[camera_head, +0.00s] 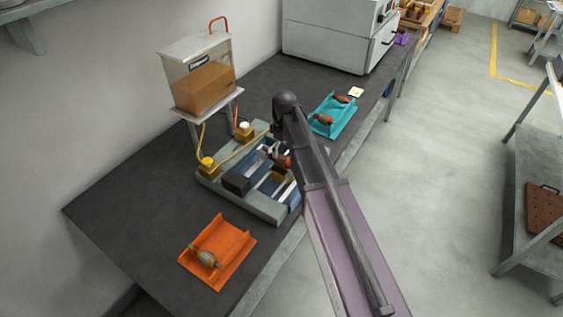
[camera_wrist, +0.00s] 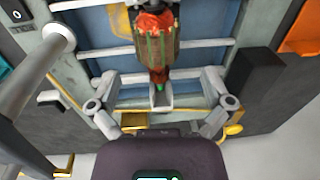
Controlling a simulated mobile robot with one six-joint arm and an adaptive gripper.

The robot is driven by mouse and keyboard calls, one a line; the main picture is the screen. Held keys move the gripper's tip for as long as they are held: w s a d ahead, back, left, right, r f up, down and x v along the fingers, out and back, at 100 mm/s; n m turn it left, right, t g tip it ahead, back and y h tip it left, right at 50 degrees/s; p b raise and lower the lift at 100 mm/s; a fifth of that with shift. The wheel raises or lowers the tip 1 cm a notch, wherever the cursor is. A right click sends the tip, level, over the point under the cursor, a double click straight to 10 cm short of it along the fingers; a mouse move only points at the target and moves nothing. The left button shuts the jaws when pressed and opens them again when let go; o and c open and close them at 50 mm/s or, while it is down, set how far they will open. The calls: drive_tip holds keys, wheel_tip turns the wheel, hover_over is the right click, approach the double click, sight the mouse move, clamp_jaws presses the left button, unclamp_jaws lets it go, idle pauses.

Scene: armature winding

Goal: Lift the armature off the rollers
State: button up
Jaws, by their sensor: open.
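The armature (camera_wrist: 157,44) shows in the wrist view, with a red-orange winding, a striped core and a green shaft tip. It lies over the pale roller bars (camera_wrist: 195,73) of the machine, its upper end cut off by the frame. My gripper (camera_wrist: 160,98) is open. Its two fingers stand apart at either side of the shaft's lower end and do not visibly touch the armature. In the head view, the grey machine (camera_head: 233,198) sits mid-table, and my arm hides part of it. A reddish part of the armature (camera_head: 284,162) shows beside my arm.
An orange tray (camera_head: 232,243) holds another armature (camera_head: 206,257) at the front. A teal tray (camera_head: 327,127) with reddish-brown parts lies beyond the machine. A resin-coloured tank (camera_head: 203,88) stands behind it. A black block (camera_wrist: 258,76) sits right of the rollers. Bare table lies left of the machine.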

sight(282, 156)
drive_tip(key=shift+f, duration=0.1)
drive_tip(key=shift+f+b, duration=2.55)
drive_tip(key=shift+b, duration=0.05)
drive_tip(key=shift+c, duration=0.2)
drive_tip(key=c, duration=1.2)
drive_tip(key=shift+r, duration=0.2)
drive_tip(key=shift+c, duration=0.2)
wheel_tip(282, 156, up, 10)
drive_tip(key=p, duration=1)
drive_tip(key=shift+f, duration=0.2)
